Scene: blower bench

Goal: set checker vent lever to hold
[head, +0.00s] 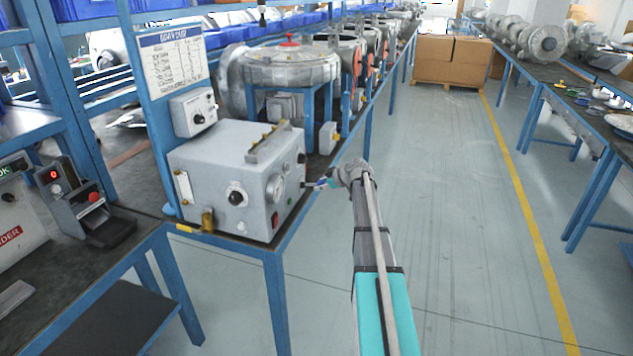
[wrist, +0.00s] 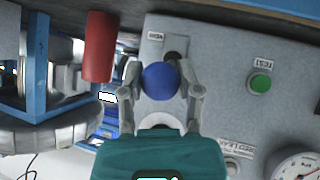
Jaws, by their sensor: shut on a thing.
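The checker is a grey box (head: 215,170) on the near end of the blue-framed bench, with a dial and a black knob on its front. My gripper (head: 322,183) is at the box's right side, where the lever is too small to make out. In the wrist view, my gripper (wrist: 163,78) is shut around the blue ball knob (wrist: 160,81) of the vent lever, one finger on each side. A dark pivot shows just beyond the ball, beside a small label (wrist: 155,37) on the grey panel. The lever's stem is mostly hidden, and I cannot read its position.
A green button (wrist: 260,83) and a gauge (wrist: 298,167) are on the panel to the right in the wrist view. A red cylinder (wrist: 100,47) hangs close to the left finger. Blower housings (head: 290,65) stand behind the checker. The aisle floor (head: 450,200) is clear.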

